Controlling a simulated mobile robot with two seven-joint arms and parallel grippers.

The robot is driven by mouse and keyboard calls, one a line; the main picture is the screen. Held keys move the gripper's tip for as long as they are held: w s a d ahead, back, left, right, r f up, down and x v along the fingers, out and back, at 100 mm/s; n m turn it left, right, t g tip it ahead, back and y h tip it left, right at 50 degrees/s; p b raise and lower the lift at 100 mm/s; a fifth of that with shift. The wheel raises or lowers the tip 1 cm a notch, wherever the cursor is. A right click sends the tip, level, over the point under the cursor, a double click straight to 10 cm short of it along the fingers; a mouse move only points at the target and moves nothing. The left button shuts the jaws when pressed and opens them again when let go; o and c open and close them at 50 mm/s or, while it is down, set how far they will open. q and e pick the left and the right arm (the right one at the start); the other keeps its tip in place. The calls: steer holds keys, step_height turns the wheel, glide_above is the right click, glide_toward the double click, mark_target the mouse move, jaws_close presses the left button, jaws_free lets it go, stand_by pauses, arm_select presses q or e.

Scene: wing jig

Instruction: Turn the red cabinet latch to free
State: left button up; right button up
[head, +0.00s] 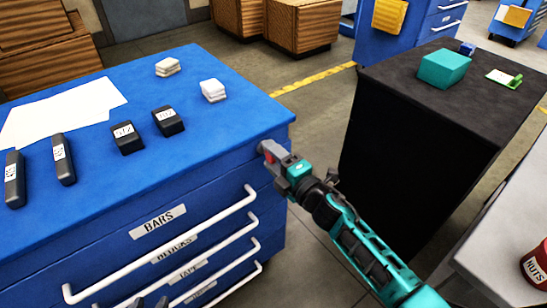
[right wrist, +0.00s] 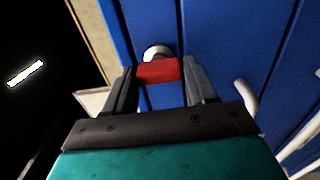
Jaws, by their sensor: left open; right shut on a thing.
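My left gripper (head: 150,302) shows only as dark fingertips at the bottom edge, apart and empty, in front of the lower drawers.
White drawer handles (head: 165,245) stick out from the cabinet front. Dark bars, dark blocks, white blocks and paper sheets (head: 75,108) lie on the cabinet top. A black-covered table (head: 400,150) with a teal box (head: 444,68) stands right, across a floor gap.

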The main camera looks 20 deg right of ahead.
steer(key=o, duration=1)
steer(key=shift+c, duration=0.2)
steer(key=shift+s, duration=0.1)
arm_select(q)
steer(key=shift+a, duration=0.1)
arm_select(e)
steer(key=v, duration=1.2)
steer(key=shift+s+d, duration=0.2)
steer(key=shift+s, duration=0.15)
arm_select(q)
steer(key=r+p, duration=0.1)
steer(key=p, duration=0.1)
steer(key=a+r+p, duration=0.1)
steer(key=p, duration=0.1)
steer(key=shift+s+r+y, duration=0.2)
steer(key=shift+s+y, duration=0.1)
steer(key=shift+s, duration=0.1)
arm_select(e)
steer(key=s+a+f+m+g+h, duration=0.1)
steer(key=s+f+m+g+h, duration=0.1)
steer(key=s+m, duration=0.3)
steer(key=s+a+f+m+g+h, duration=0.1)
steer(key=s+f+m+g, duration=0.3)
steer(key=m, duration=1)
steer(key=shift+s+a+f+m+h, duration=0.3)
steer(key=shift+s+f+h, duration=0.2)
steer(key=shift+s+f, duration=0.45)
